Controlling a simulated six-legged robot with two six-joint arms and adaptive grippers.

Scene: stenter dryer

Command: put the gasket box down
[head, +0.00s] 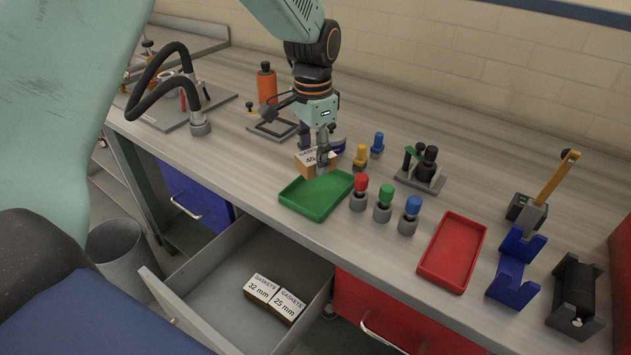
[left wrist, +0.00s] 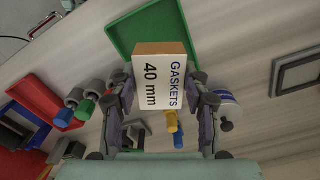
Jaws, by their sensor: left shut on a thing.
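The gasket box (head: 308,164) is a small brown box with a white label. The label reads "GASKETS 40 mm" in the left wrist view (left wrist: 162,80). My left gripper (head: 318,158) is shut on it, with one finger on each side of the box in the left wrist view (left wrist: 164,100). In the head view the box is at the back left edge of the green tray (head: 300,203). I cannot tell whether it touches the bench. My right gripper is not in view.
An open drawer (head: 219,285) below holds two gasket boxes (head: 275,298), 32 mm and 25 mm. Red, green and blue-topped pieces (head: 383,204) stand right of the green tray. A red tray (head: 452,252) lies further right. An orange bottle (head: 266,84) stands behind.

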